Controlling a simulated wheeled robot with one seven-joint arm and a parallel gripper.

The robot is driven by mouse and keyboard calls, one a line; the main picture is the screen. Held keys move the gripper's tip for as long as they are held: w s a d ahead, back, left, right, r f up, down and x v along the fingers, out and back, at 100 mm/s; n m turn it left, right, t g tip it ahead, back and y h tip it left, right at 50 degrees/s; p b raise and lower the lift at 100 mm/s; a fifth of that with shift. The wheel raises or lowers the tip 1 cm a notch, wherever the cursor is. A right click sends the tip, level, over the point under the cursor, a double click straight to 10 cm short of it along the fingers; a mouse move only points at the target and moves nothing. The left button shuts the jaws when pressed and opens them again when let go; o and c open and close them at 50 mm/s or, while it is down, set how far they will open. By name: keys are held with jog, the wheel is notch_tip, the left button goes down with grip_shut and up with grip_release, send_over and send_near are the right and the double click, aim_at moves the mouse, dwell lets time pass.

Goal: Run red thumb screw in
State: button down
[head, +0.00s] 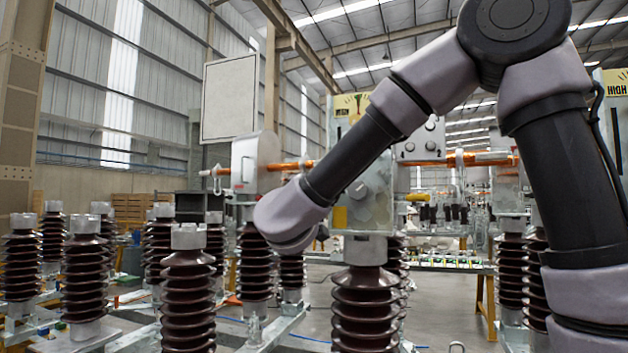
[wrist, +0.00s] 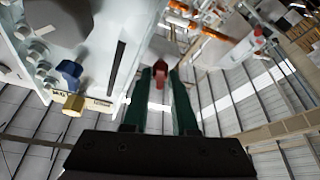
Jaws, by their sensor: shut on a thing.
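In the wrist view my gripper (wrist: 160,78) has its two green fingers closed around a red thumb screw (wrist: 158,72) near their tips. The fingers hide part of the screw, and I cannot tell how far it sits in its hole. A pale grey housing (wrist: 105,30) fills the upper left of that view, beside the fingers. A blue thumb screw (wrist: 70,70) and a yellow knob (wrist: 74,104) stand on this housing, left of my gripper. In the head view my own arm hides the gripper and the red screw.
In the head view, brown ribbed insulators (head: 188,290) stand at left and centre. A grey mechanism box (head: 368,195) is behind my wrist, with an orange horizontal rod (head: 432,162) beside it. Several bolt heads (wrist: 38,50) stick out of the housing near the blue screw.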

jog(key=shift+f+m+h, duration=0.1)
jog(key=shift+m+h, duration=0.7)
jog(key=shift+m, duration=0.8)
jog(key=c, duration=1)
grip_release()
jog(key=shift+w, duration=0.1)
jog(key=shift+a, duration=0.1)
jog(key=v, duration=1.1)
